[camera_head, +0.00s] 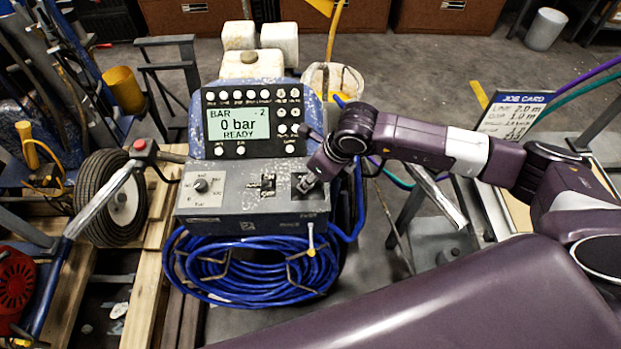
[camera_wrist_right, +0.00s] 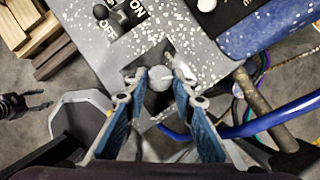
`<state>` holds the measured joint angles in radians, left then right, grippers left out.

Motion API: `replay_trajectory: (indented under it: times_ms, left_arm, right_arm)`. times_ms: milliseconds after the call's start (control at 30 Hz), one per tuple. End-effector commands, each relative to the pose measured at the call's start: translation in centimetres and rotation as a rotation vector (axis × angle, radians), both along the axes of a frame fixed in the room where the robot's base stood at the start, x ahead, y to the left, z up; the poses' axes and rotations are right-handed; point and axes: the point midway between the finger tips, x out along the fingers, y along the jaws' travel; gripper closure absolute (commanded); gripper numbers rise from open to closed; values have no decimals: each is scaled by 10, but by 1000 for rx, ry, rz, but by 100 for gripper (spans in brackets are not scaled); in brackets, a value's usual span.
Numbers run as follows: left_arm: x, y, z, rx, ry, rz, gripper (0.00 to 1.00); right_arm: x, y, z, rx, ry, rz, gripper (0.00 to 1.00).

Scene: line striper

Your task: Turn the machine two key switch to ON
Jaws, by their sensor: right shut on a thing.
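The machine's grey control box (camera_head: 248,202) carries a dial (camera_head: 201,186) at the left, a black ON/OFF switch (camera_head: 267,185) in the middle and the key switch at the right. My right gripper (camera_head: 307,183) comes down over the key switch and mostly hides it. In the wrist view, my right gripper's fingers (camera_wrist_right: 160,80) are shut on the rounded grey key switch (camera_wrist_right: 159,79). Its marks are hidden, so its position cannot be read. The ON/OFF switch (camera_wrist_right: 108,18) is beside it. A small dark shape (camera_wrist_right: 14,105) at the wrist view's left edge may be my left gripper.
The display (camera_head: 238,124) above the box reads 0 bar, READY. Coiled blue hose (camera_head: 250,262) hangs below. A handlebar with a red button (camera_head: 139,145) and a wheel (camera_head: 112,198) stand at the left. A job card (camera_head: 513,115) is at the right.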

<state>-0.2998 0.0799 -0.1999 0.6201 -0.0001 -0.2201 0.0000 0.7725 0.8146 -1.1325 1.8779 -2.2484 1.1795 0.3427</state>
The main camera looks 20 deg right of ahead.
Motion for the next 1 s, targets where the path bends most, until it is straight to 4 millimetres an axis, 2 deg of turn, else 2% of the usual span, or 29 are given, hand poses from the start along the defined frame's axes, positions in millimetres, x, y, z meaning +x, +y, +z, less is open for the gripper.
replay_trajectory:
  times_ms: [433, 467, 600, 867, 1000]
  left_arm:
    - [0, 0, 0, 0, 0, 0, 53]
    - [0, 0, 0, 0, 0, 0, 53]
    - [0, 0, -1, 0, 0, 0, 53]
    - [-1, 1, -1, 0, 1, 0, 53]
    - [-1, 1, -1, 1, 1, 0, 53]
  right_arm:
    - [1, 0, 1, 0, -3, -14, 100]
    - [1, 0, 1, 0, -3, -14, 75]
    - [1, 0, 1, 0, -2, -12, 60]
    - [0, 0, 0, -1, 0, -11, 58]
    - [-2, -2, 8, 0, -1, -11, 58]
